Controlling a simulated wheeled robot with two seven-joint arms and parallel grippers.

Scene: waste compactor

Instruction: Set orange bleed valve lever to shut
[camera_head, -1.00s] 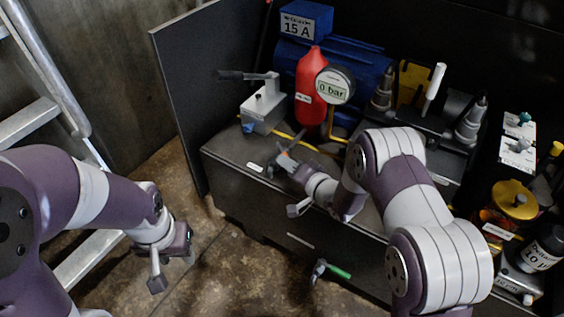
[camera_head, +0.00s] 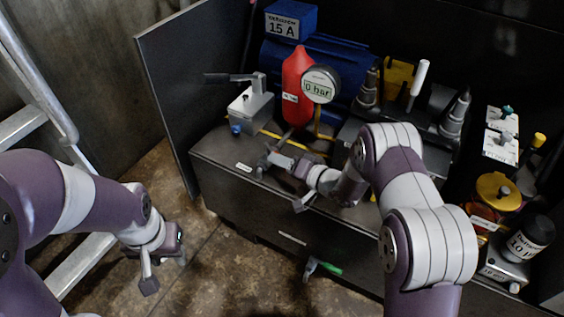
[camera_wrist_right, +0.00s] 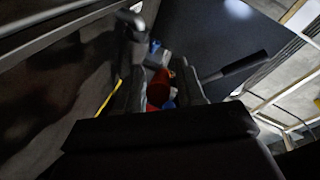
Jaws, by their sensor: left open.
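My right gripper (camera_head: 274,158) is low over the top of the black cabinet (camera_head: 215,151), in front of the red bottle-shaped vessel (camera_head: 297,85). In the right wrist view an orange-red piece (camera_wrist_right: 158,89) shows between the gripper's dark fingers. I cannot tell whether it is the orange valve lever or whether the fingers touch it. No orange lever is clear in the head view; the right gripper may hide it. The gauge (camera_head: 319,86) reads 0 bar. My left gripper (camera_head: 160,255) is open and empty over the floor at the left.
A grey hand pump (camera_head: 250,108) with a black handle stands left of the vessel; the handle also shows in the right wrist view (camera_wrist_right: 240,67). A green-handled lever (camera_head: 328,268) sticks out at the cabinet front. A dark panel (camera_head: 190,85) and a ladder (camera_head: 20,128) stand left.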

